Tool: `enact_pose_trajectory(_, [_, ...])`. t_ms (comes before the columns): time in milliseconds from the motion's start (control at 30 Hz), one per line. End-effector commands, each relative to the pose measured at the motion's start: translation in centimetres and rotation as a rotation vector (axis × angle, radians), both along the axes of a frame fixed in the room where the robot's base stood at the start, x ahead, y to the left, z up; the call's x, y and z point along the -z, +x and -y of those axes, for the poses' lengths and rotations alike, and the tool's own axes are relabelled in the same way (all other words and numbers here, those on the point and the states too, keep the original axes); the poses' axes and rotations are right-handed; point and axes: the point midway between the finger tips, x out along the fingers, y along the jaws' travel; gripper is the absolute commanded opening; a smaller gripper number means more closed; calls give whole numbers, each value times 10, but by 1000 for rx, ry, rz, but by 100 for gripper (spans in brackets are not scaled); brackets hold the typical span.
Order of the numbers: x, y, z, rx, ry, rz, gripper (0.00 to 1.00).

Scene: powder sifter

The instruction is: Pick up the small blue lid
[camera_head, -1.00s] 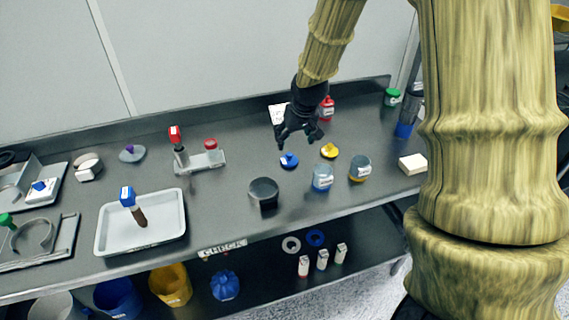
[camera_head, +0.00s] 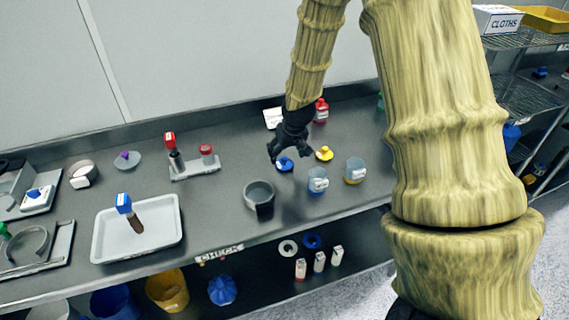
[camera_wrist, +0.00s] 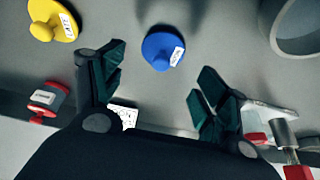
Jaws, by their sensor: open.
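The small blue lid (camera_head: 285,164) lies on the grey bench, with a knob on top and a white label. It also shows in the wrist view (camera_wrist: 160,49), at the top middle, beyond and between my fingertips. My gripper (camera_head: 290,150) is just above and behind the lid in the head view. In the wrist view my gripper (camera_wrist: 158,75) has its dark green fingers spread wide with nothing between them. I cannot tell how high the fingertips are above the lid.
A yellow lid (camera_head: 324,153) lies close to the right. Two labelled jars, one blue (camera_head: 318,182) and one yellow-based (camera_head: 355,172), stand in front. A dark round container (camera_head: 259,199) stands front left. A red-capped bottle (camera_head: 321,110) is behind my gripper.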

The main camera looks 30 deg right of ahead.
Motion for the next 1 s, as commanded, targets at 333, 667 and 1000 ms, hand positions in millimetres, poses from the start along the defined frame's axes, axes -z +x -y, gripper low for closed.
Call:
enact_pose_trajectory(333, [27,11,2,0,0,-3,74])
enact_pose_trajectory(667, [43,18,3,0,0,-1,74])
enact_pose_trajectory(1000, [44,18,4,0,0,-1,52])
